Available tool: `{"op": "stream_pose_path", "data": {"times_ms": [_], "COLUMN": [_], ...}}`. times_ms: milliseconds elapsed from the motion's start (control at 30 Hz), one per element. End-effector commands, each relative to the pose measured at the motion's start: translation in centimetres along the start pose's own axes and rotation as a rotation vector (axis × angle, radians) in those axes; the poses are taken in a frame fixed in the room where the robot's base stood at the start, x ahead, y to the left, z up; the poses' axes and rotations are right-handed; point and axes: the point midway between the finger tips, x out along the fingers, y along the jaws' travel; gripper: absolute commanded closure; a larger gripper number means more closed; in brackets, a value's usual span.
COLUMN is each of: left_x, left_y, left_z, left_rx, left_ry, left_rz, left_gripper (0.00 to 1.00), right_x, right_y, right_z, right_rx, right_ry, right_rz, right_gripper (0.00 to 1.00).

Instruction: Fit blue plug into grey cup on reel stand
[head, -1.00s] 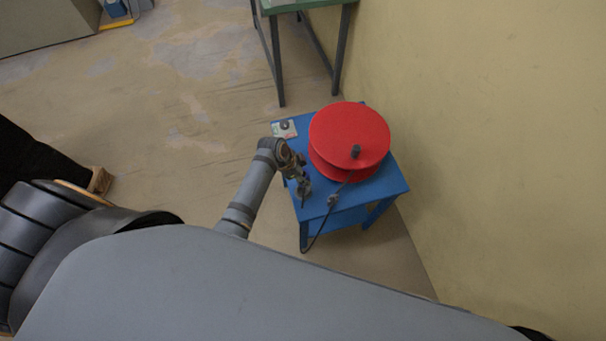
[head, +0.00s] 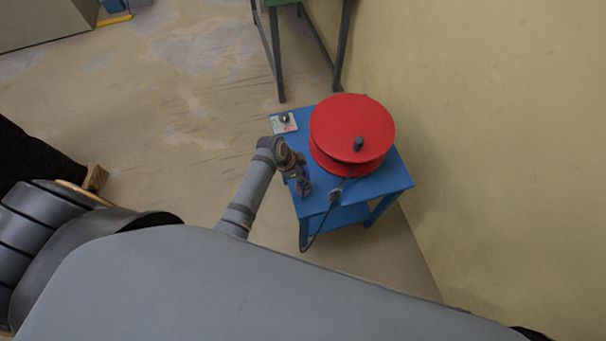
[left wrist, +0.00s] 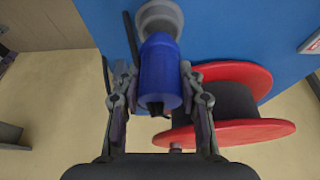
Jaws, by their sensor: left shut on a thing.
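The blue plug (left wrist: 160,75) is between the fingers of my left gripper (left wrist: 160,98), which is shut on it. In the left wrist view the grey cup (left wrist: 160,17) is straight beyond the plug's far end. The plug's end overlaps the cup's near rim in the picture; I cannot tell whether it is inside. In the head view my left gripper (head: 304,187) is over the near left corner of the blue reel stand (head: 372,187) and hides most of the plug and the cup. My right gripper is not in view.
The red reel (head: 350,122) stands on the stand, close to the right of my gripper. A dark cable (head: 319,229) hangs over the stand's near edge. A small panel (head: 284,123) lies at the far left corner. A wall (head: 480,130) rises at the right.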

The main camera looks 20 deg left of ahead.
Motion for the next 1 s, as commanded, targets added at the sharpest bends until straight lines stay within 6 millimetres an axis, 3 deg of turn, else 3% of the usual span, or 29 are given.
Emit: {"op": "stream_pose_path", "data": {"times_ms": [533, 1000], "left_x": [0.2, 1.8], "left_y": [-0.1, -0.1], "left_z": [0.1, 0.7], "left_rx": [0.000, 0.000], "left_ry": [0.001, 0.001], "left_rz": [-0.001, -0.001], "left_gripper": [0.95, 0.95], "right_x": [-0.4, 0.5], "right_y": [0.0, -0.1], "right_z": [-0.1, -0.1], "right_rx": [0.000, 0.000], "right_ry": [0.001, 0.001], "right_rz": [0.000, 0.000], "right_gripper": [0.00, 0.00]}}
